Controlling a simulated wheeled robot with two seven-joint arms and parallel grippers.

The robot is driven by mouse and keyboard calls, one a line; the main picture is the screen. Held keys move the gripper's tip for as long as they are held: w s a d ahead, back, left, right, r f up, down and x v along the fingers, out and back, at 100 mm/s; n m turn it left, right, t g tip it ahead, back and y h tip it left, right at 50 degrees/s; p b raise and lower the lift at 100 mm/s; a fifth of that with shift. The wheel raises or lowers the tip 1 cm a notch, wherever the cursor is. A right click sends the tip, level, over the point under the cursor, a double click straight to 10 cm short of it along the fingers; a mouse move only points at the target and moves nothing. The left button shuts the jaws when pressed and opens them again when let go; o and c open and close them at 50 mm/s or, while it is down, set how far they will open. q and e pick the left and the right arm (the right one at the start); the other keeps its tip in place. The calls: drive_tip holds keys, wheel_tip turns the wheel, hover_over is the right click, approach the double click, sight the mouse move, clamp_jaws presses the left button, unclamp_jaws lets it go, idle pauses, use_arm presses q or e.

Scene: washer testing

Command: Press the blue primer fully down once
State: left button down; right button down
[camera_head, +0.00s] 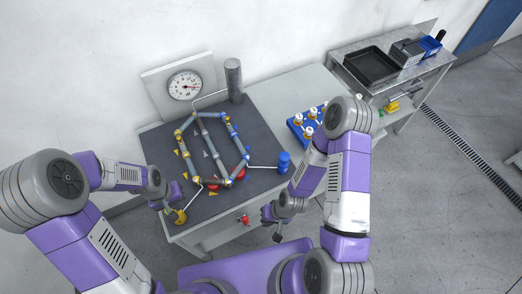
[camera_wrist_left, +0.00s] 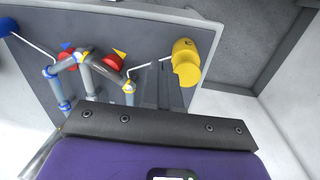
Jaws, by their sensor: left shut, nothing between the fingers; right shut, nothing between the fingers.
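The blue primer (camera_head: 284,162) is an upright blue cylinder at the right edge of the test bench, joined to the pipe loop by a thin pipe. A blue part, apparently the same primer, shows at the top left corner of the left wrist view (camera_wrist_left: 8,26). My left gripper (camera_head: 173,208) is shut and empty at the bench's left front, close to a yellow cylinder (camera_head: 181,217). That yellow cylinder also shows in the left wrist view (camera_wrist_left: 186,60). My right gripper (camera_head: 277,237) is shut and empty off the bench's front edge, nearer to me than the primer and apart from it.
The pipe loop (camera_head: 213,147) with red and yellow parts fills the bench top. A round gauge (camera_head: 185,86) and a grey cylinder (camera_head: 234,80) stand behind it. A blue tray (camera_head: 297,130) with white-topped pieces is right of the loop, partly behind my right arm.

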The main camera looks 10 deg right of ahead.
use_arm(q)
drive_tip(key=s+d+f+h+b, duration=0.1)
drive_tip(key=s+d+f+b, duration=0.1)
drive_tip(key=f, duration=0.6)
drive_tip(key=s+d+f+h+b, duration=0.1)
drive_tip(key=s+d+f+b, duration=0.2)
drive_tip(key=f+b, duration=0.4)
drive_tip(key=s+d+f+b, duration=0.3)
drive_tip(key=s+f+b, duration=0.1)
drive_tip(key=f, duration=0.7)
drive_tip(key=shift+d+f+n+t+h+b, duration=0.2)
drive_tip(key=shift+d+n+t+h+b, duration=0.15)
drive_tip(key=shift+b, duration=0.2)
drive_tip(key=shift+a, duration=0.1)
drive_tip(key=shift+s, duration=0.1)
